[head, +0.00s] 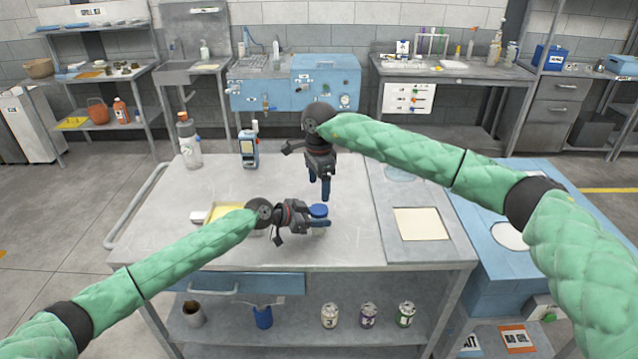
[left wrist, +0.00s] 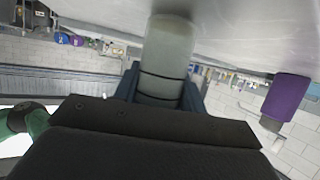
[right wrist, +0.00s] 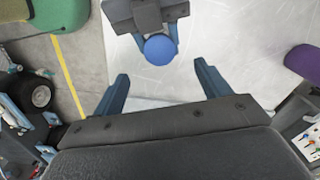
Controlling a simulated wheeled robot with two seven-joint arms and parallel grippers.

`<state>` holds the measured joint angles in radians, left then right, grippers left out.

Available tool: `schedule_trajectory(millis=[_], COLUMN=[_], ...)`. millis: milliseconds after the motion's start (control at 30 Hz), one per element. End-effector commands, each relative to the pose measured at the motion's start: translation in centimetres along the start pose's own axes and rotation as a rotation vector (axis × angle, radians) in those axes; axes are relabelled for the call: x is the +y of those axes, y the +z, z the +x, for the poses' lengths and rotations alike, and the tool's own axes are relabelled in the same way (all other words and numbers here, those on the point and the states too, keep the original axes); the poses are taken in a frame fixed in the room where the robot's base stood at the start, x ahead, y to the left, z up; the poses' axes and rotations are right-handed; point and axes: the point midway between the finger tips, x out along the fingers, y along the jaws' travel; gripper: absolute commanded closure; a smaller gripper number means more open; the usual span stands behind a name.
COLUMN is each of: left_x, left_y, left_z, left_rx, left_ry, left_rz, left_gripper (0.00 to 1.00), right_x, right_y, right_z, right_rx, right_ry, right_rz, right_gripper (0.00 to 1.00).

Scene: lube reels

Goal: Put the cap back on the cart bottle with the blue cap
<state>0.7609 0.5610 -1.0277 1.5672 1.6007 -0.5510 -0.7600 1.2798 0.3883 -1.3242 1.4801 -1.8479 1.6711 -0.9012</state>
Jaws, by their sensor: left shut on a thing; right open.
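A small pale bottle with a blue cap (head: 318,210) stands near the middle of the cart top (head: 345,250). The cap is at its top; I cannot tell whether it is screwed tight. My left gripper (head: 312,222) is shut on the bottle below the cap, coming from the left. The left wrist view shows the pale bottle body (left wrist: 165,50) between the fingers (left wrist: 160,95). My right gripper (head: 323,188) is open and empty, pointing down just above the cap. In the right wrist view the blue cap (right wrist: 160,49) lies beyond the parted fingertips (right wrist: 161,78), apart from them.
A yellow tray (head: 218,214) lies behind my left forearm. Several tins (head: 368,316) stand on the lower shelf. The cart's front right area is clear.

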Motion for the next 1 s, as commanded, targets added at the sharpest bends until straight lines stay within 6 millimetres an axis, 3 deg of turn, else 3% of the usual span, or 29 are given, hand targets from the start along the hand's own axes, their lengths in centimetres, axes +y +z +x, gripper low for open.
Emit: schedule_trajectory(millis=[567, 767, 1000], left_x=[0.0, 0.0, 0.0], left_y=[0.0, 0.0, 0.0], left_z=[0.0, 0.0, 0.0], left_rx=[0.000, 0.000, 0.000], left_ry=[0.000, 0.000, 0.000], left_rz=[0.000, 0.000, 0.000], left_gripper=[1.00, 1.00, 1.00], right_x=[0.0, 0.0, 0.1], right_y=[0.0, 0.0, 0.0], right_z=[0.4, 2.2, 5.6], right_rx=[0.000, -0.001, -0.001], right_ry=[0.000, 0.001, 0.002], right_rz=[-0.019, -0.018, -0.017], right_gripper=[0.24, 0.24, 0.24])
